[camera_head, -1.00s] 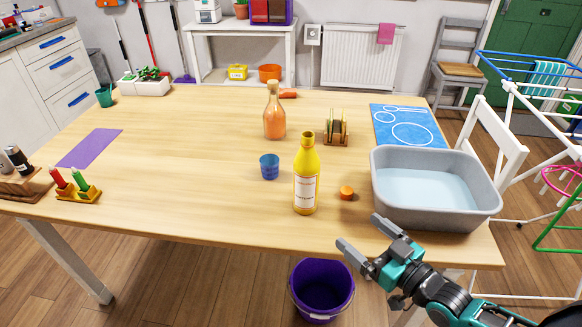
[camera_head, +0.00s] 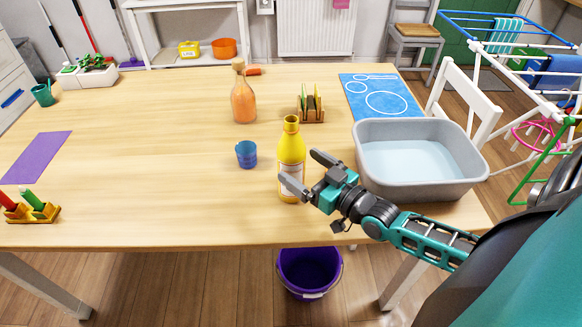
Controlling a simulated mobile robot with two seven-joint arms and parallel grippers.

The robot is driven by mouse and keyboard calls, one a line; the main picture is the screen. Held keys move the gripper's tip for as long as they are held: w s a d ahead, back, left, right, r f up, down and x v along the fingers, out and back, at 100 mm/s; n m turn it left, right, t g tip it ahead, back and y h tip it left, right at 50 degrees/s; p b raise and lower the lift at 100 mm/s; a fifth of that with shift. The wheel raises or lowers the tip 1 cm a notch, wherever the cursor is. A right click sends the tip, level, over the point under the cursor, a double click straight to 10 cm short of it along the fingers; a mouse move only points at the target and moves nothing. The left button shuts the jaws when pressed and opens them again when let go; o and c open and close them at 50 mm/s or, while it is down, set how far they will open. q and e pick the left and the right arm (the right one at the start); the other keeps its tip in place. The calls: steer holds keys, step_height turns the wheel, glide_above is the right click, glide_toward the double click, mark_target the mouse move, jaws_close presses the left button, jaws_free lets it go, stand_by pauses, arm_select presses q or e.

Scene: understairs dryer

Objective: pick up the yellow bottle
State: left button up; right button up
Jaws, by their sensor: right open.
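The yellow bottle (camera_head: 291,150) stands upright on the wooden table, near its front edge, with a pale label on its lower part. My right gripper (camera_head: 298,171) is open at the bottle's right side, at label height. One finger crosses in front of the label and the other is to the right of the bottle. I cannot tell whether either finger touches it. My left gripper is not in view.
A grey basin of water (camera_head: 480,172) stands right of my right gripper. A blue cup (camera_head: 246,155) is left of the bottle. An orange bottle (camera_head: 243,98) and a wooden rack (camera_head: 312,115) stand behind.

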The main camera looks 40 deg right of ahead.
mark_target(286, 154)
steer(key=shift+w+a+r, duration=0.1)
steer(key=shift+w+a, duration=0.1)
steer(key=shift+w, duration=0.75)
steer(key=shift+w+a+r, duration=0.1)
steer(key=shift+w+a, duration=0.15)
steer(key=shift+w, duration=0.75)
steer(key=shift+w+a+r, duration=0.1)
steer(key=shift+w+a, duration=0.1)
steer(key=shift+w, duration=0.75)
steer(key=shift+c, duration=0.3)
steer(key=c, duration=1.3)
steer(key=shift+c, duration=0.4)
